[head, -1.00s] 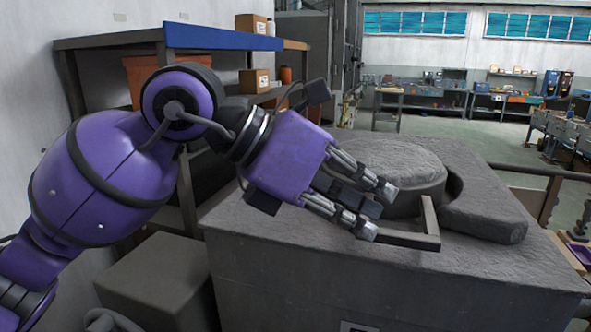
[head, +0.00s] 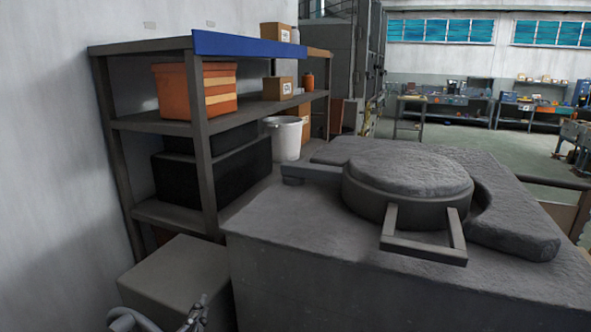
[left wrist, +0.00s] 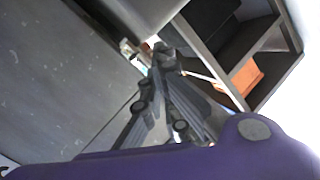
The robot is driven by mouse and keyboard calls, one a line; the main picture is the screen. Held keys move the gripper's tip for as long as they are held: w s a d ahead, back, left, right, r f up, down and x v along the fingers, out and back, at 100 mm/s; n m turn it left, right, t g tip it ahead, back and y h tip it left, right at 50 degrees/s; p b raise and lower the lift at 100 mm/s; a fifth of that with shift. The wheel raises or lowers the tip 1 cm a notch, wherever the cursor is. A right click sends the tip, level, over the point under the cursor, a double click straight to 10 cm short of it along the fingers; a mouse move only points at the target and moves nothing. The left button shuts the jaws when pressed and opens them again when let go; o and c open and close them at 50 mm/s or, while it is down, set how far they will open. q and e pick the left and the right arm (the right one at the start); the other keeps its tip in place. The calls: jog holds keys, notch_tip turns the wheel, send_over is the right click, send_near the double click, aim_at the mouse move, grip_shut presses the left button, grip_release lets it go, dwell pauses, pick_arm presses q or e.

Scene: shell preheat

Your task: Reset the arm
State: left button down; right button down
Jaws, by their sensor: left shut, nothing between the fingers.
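My left gripper (head: 201,304) shows only in part at the bottom edge of the head view, low in front of a grey box. In the left wrist view its fingers (left wrist: 163,58) are together with nothing between them. The left gripper is apart from the grey furnace block (head: 300,235). The round lid (head: 412,172) lies on top of the furnace. Its square handle frame (head: 425,252) sticks out toward me. My right gripper is in neither view.
A grey box (head: 180,272) stands beside the furnace at the left. Behind it is a shelf rack (head: 203,150) with an orange bin (head: 195,92), a white bucket (head: 284,138) and cartons. A white wall is on the left. Workbenches stand far back.

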pick_arm(q)
jog(key=s+a+f+n+g+y, duration=0.1)
jog(key=s+a+f+n+g, duration=0.2)
jog(key=s+f, duration=0.6)
jog(key=s+a+f+n+g+y, duration=0.1)
jog(key=s+a+f+g, duration=0.2)
jog(key=s+f+g, duration=0.55)
jog(key=s+f+n+g+h, duration=0.15)
jog(key=s+f, duration=0.35)
jog(key=s, duration=0.6)
jog(key=s+f+g+y, duration=0.1)
jog(key=s+f+g, duration=0.25)
jog(key=s, duration=0.65)
jog(key=w+d+f+t+h+p, duration=0.2)
jog(key=w+d+f+t, duration=0.2)
jog(key=w+f+t, duration=0.4)
jog(key=shift+w+d+f, duration=0.25)
jog(key=shift+w+f, duration=0.3)
jog(key=shift+w, duration=0.35)
